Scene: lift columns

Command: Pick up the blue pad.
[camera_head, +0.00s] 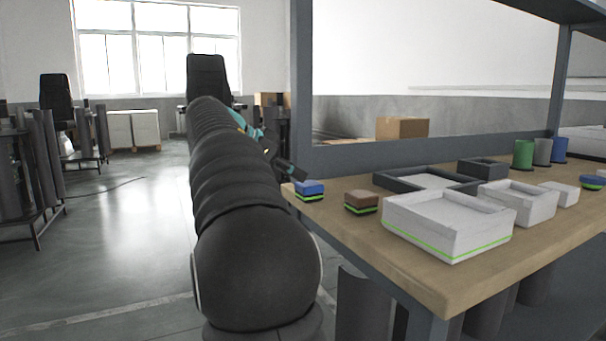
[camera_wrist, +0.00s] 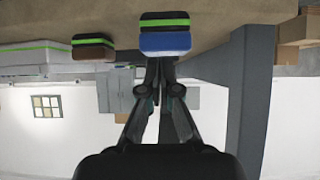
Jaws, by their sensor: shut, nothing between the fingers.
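The blue pad (camera_head: 309,187) lies at the near left corner of the wooden table, blue on top with a dark body and a green stripe. In the wrist view, which is upside down, the blue pad (camera_wrist: 165,41) is just beyond the fingertips. My gripper (camera_head: 296,172) is beside the pad at the table's left edge, partly hidden by my arm. In the wrist view my gripper (camera_wrist: 160,64) is shut and empty, its tips pointing at the pad. I cannot tell whether the tips touch it.
A brown pad (camera_head: 361,201) sits right of the blue pad. A white box with a green stripe (camera_head: 447,238), a dark tray (camera_head: 395,182) and several cups stand farther along the table (camera_head: 440,290). A grey shelf post (camera_head: 301,80) rises behind the blue pad.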

